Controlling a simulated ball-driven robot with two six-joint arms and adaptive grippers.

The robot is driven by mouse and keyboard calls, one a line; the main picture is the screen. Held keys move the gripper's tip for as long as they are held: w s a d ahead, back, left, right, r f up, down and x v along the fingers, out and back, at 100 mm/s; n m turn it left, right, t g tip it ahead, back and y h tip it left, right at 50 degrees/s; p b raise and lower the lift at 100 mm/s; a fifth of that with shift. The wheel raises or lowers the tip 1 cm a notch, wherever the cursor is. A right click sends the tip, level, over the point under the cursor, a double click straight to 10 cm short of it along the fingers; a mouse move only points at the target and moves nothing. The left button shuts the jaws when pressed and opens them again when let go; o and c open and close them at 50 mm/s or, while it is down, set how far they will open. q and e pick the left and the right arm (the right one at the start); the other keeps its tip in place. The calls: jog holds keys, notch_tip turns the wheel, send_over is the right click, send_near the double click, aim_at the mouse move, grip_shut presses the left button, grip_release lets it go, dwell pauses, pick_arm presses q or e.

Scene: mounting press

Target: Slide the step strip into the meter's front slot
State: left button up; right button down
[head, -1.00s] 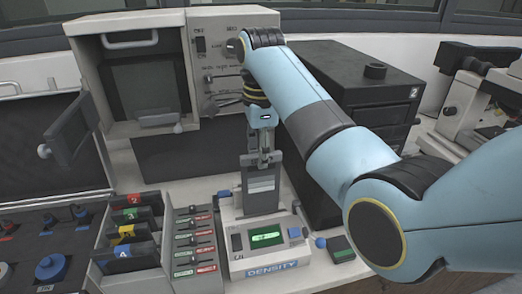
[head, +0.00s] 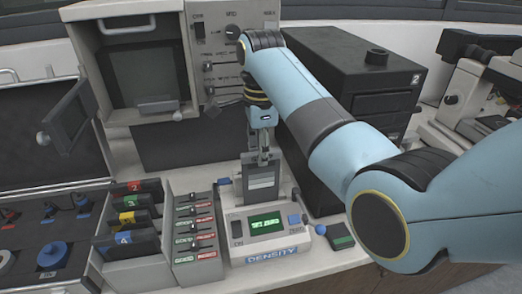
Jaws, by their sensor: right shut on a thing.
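The density meter (head: 241,255) is a pale box with a lit green display (head: 265,224), a DENSITY label and blue knobs. It stands on the bench at the bottom centre. My right gripper (head: 262,155) points down behind the display, shut on the upper end of the step strip (head: 261,181). The strip is a small grey banded plate, held roughly upright over the rear of the meter. I cannot tell whether its lower edge is inside the slot or in front of it; the slot itself is not clear. My left gripper is not in view.
A cabinet (head: 90,70) stands behind.

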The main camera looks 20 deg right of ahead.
jog(key=shift+f, duration=1.65)
jog(key=c, duration=1.2)
grip_release()
jog(key=shift+r, duration=3.8)
